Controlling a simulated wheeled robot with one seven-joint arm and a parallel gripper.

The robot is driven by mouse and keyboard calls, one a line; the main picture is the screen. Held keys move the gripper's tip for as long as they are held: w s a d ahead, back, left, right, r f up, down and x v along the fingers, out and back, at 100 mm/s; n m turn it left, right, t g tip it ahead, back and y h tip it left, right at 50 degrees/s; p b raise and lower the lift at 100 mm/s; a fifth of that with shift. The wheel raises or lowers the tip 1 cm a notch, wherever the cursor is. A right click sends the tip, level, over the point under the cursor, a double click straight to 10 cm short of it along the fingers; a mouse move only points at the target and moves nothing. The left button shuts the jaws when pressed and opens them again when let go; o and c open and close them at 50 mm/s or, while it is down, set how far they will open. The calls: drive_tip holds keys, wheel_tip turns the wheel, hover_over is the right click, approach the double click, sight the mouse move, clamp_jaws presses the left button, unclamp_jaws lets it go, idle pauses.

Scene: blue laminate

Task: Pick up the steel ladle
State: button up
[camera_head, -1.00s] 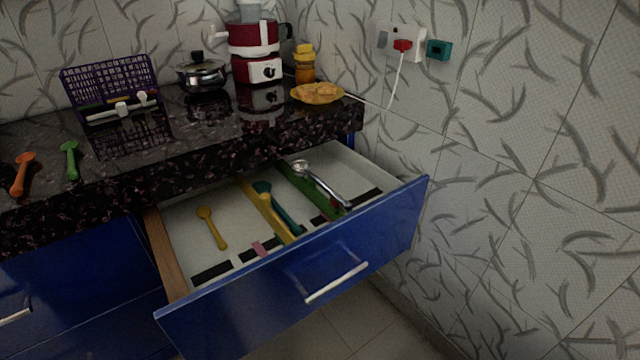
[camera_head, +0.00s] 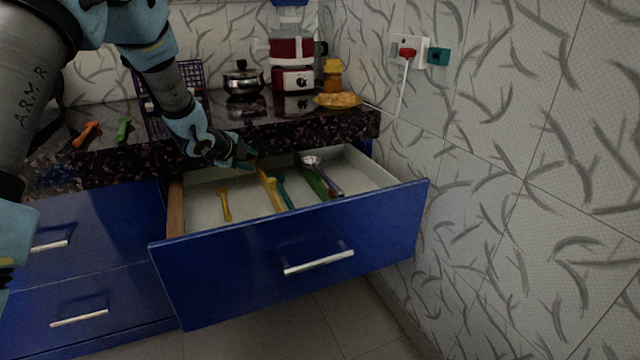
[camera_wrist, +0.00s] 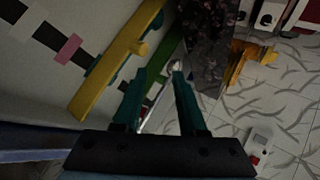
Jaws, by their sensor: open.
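The steel ladle (camera_head: 313,161) lies in the open drawer (camera_head: 290,232), in the right-hand compartment beside the green divider (camera_head: 310,180). Its round bowl is toward the back and its handle slants toward the drawer front. My gripper (camera_head: 247,156) is open and empty, above the back left part of the drawer, to the left of the ladle and apart from it. In the wrist view my gripper (camera_wrist: 158,76) shows two spread teal fingers. A pale, shiny strip shows between and beyond them, partly hidden; I cannot tell for sure that it is the ladle.
A yellow spoon (camera_head: 224,203) lies in the left compartment. A teal utensil (camera_head: 284,190) lies beside the yellow divider (camera_head: 268,187). The dark countertop edge (camera_head: 290,134) overhangs behind the drawer. A plate of food (camera_head: 338,101) stands on the counter; the tiled wall is to the right.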

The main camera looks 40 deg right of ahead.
sight(323, 178)
drive_tip(key=s+d+f+m+g, duration=0.1)
drive_tip(key=s+d+f+m, duration=0.1)
drive_tip(key=d, duration=0.3)
drive_tip(key=s+d+f+m+g+h, duration=0.1)
drive_tip(key=s+d+f+m, duration=0.1)
drive_tip(key=s+d+m, duration=0.1)
drive_tip(key=s+d+f+m+g+h, duration=0.1)
drive_tip(key=s+d+f+m, duration=0.1)
drive_tip(key=s+d, duration=0.2)
drive_tip(key=shift+s+d+f+m+g, duration=0.1)
drive_tip(key=shift+d+f+m+g, duration=0.1)
drive_tip(key=shift+d, duration=0.6)
drive_tip(key=shift+s+d+f+m+g, duration=0.1)
drive_tip(key=shift+d+f+g, duration=0.1)
drive_tip(key=shift+d, duration=0.55)
drive_tip(key=shift+p+x, duration=0.65)
drive_tip(key=shift+x, duration=2.5)
drive_tip(key=shift+w+f, duration=0.15)
drive_tip(key=shift+a, duration=0.1)
clamp_jaws()
